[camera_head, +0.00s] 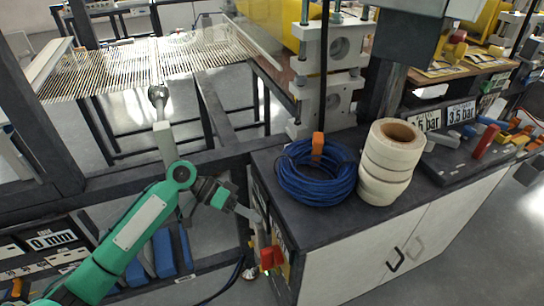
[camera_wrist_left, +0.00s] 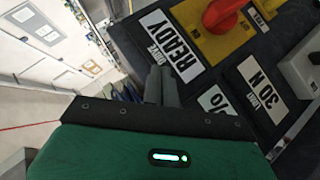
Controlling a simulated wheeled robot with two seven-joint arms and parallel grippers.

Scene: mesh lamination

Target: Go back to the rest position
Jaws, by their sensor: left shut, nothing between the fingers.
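My left arm comes in from the lower left in the head view. My left gripper (camera_head: 250,214) is in front of the left side of the dark-topped cabinet, near a control panel with a red knob. In the left wrist view the gripper's fingers (camera_wrist_left: 161,86) are together with nothing between them. Beyond them is the panel (camera_wrist_left: 205,75) with "READY" and "30 N" labels and a red rotary knob (camera_wrist_left: 222,14) on a yellow plate. I cannot tell whether the fingertips touch the panel. My right gripper is not in view.
A blue cable coil (camera_head: 316,172) and stacked cream tape rolls (camera_head: 388,160) sit on the cabinet top (camera_head: 350,224). Dark frame beams (camera_head: 215,158) and a mesh sheet (camera_head: 150,66) lie behind my left arm. A rack with blue items (camera_head: 164,252) stands below. Open floor shows at the lower right.

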